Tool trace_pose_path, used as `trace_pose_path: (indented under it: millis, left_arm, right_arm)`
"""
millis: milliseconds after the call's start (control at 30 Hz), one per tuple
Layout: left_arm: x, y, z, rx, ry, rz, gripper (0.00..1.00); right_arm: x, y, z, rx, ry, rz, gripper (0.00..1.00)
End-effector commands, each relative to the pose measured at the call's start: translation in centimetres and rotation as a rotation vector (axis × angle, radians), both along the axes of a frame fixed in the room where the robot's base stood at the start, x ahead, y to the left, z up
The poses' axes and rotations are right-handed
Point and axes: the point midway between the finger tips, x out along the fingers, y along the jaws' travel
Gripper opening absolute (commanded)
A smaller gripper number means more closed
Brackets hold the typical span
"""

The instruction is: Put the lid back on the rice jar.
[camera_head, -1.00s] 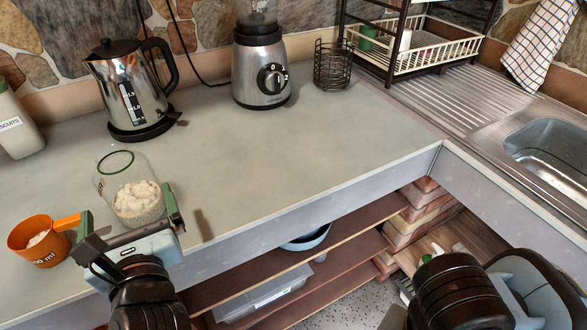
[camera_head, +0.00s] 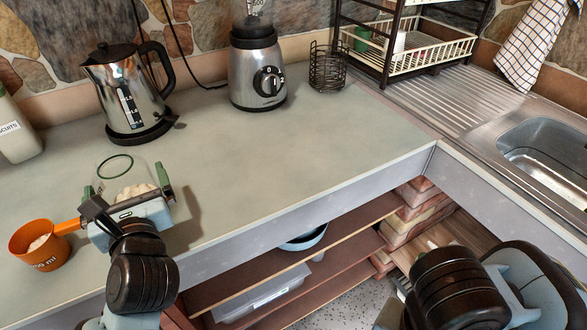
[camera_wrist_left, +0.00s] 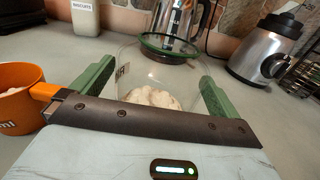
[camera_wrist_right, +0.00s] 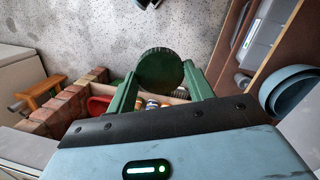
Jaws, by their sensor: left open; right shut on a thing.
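The rice jar is a clear glass jar (camera_head: 116,180) with a green ring at its open mouth and white contents. It stands on the counter at the left, and it also shows in the left wrist view (camera_wrist_left: 165,70). My left gripper (camera_head: 126,189) is open, with its green fingers on either side of the jar. I cannot tell whether they touch the glass. My right gripper (camera_wrist_right: 160,88) is shut on the round dark green lid (camera_wrist_right: 160,70), held over the floor in front of the counter. In the head view the lid is hidden behind my right arm.
An orange measuring cup (camera_head: 38,246) stands close left of my left gripper. A kettle (camera_head: 128,90), a blender (camera_head: 257,70) and a wire basket (camera_head: 328,68) stand along the back. The middle of the counter (camera_head: 270,160) is clear. Shelves (camera_head: 290,255) lie below its edge.

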Motion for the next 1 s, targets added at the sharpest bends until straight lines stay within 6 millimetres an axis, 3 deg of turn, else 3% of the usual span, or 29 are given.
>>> trace_pose_path:
  millis: [433, 900, 1000]
  left_arm:
    - [0.63, 0.4, -0.03, -0.001, 0.0, 0.0, 1.0]
    - [0.61, 0.38, -0.04, -0.001, 0.0, 0.0, 0.41]
    - [0.61, 0.39, 0.12, 0.0, -0.004, -0.001, 0.41]
  right_arm:
    - [0.02, 0.0, 0.12, 0.0, -0.001, 0.0, 0.31]
    - [0.02, 0.0, 0.12, 0.0, -0.001, 0.0, 0.31]
    - [0.02, 0.0, 0.12, 0.0, -0.001, 0.0, 0.31]
